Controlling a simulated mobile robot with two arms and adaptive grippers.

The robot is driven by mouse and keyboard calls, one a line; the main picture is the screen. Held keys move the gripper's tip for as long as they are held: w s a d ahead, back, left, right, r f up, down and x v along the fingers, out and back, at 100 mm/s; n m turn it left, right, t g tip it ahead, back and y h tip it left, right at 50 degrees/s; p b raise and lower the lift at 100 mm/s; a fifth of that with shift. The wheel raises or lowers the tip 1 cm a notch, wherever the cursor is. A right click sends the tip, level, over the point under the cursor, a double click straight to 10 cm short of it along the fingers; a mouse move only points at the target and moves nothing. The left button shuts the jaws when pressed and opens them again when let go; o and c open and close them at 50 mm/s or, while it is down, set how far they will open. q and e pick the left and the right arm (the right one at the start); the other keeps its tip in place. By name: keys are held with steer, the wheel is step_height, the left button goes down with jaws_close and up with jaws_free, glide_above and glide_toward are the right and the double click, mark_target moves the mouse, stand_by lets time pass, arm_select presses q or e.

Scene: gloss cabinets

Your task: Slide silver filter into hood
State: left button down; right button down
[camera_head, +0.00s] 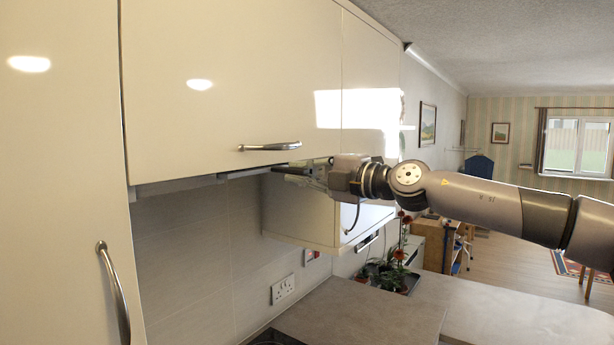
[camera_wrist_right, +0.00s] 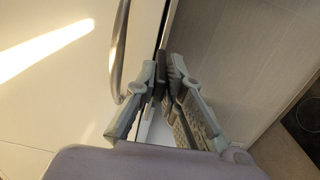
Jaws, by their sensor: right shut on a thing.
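My right gripper (camera_head: 284,170) reaches in from the right and is at the lower edge of the cream wall cabinet, just below its bar handle. It is shut on a thin piece at that edge, which I take to be the silver filter; the fingers hide most of it. A thin grey strip (camera_head: 180,184), part of the hood or filter, runs along the cabinet's underside to the left. In the wrist view the two fingers (camera_wrist_right: 165,75) are close together beside the dark gap under the cabinet. How far the filter sits inside the hood is hidden. My left gripper is out of view.
The cabinet door has a bar handle (camera_head: 270,147), close above my gripper. A tall cream door (camera_head: 60,200) stands at the left. Another wall cabinet (camera_head: 305,215) hangs behind my gripper. Below are a worktop (camera_head: 390,315), sockets (camera_head: 283,289) and a potted plant (camera_head: 385,272).

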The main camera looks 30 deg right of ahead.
mark_target(290, 170)
steer(key=shift+b+x, duration=0.45)
steer(key=shift+x, duration=1.05)
steer(key=c, duration=1.6)
jaws_free()
steer(key=shift+s, duration=0.1)
steer(key=shift+f, duration=0.15)
steer(key=shift+s+d, duration=0.1)
steer(key=shift+s, duration=0.05)
steer(key=v, duration=1.1)
steer(key=shift+s, duration=0.25)
steer(key=shift+d, duration=0.25)
